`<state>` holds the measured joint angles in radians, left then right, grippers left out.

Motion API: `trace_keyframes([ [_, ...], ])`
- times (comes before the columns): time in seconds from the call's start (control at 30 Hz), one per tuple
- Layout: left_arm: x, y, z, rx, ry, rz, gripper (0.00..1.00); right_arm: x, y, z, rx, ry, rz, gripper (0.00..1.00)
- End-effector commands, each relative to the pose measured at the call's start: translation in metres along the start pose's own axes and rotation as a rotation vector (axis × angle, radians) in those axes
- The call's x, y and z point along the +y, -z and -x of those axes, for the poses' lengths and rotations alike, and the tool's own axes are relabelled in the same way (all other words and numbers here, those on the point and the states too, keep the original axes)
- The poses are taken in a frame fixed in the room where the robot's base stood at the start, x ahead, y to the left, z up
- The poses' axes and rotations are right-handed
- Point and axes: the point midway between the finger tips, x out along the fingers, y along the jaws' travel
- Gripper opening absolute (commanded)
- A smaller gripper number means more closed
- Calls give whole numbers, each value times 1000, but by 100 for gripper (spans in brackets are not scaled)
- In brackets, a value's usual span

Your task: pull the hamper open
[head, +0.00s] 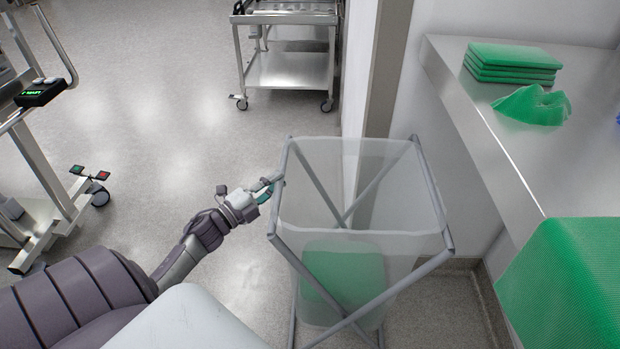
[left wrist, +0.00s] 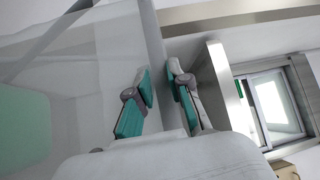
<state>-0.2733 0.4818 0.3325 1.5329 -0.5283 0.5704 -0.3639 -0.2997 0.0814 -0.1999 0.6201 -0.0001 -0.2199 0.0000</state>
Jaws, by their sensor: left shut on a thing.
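The hamper (head: 345,229) stands in the middle of the head view. It has a grey crossed-tube frame and a translucent bag that hangs open at the top, with green cloth (head: 343,281) inside. My left gripper (head: 270,184) is at the hamper's left top rail, shut on it. In the left wrist view the two teal-padded fingers (left wrist: 157,92) lie on either side of the grey rail (left wrist: 153,45), and the translucent bag (left wrist: 75,85) is at the left. My right gripper is not in view.
A steel counter (head: 470,120) runs along the right, with folded green cloths (head: 512,61) and a crumpled one (head: 533,105). A large green cloth (head: 565,285) is at the lower right. A steel cart (head: 290,70) stands at the back.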

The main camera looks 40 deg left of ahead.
Motion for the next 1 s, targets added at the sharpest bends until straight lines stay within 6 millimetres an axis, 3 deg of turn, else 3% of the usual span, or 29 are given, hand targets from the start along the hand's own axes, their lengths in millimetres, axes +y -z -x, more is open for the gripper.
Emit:
trace_keyframes([
  [0.1,-3,-21,19,-10,-4,-2,0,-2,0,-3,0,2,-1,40],
  [0.3,-9,-37,35,-10,-2,0,0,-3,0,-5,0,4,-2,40],
  [0.8,-11,-42,40,-9,0,1,0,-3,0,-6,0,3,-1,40],
  [0.83,-10,-42,40,-9,0,1,23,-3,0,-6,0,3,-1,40],
  [0.93,-10,-41,39,-8,0,1,40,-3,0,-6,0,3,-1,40],
  [1.0,-10,-40,39,-6,0,1,43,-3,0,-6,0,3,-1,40],
])
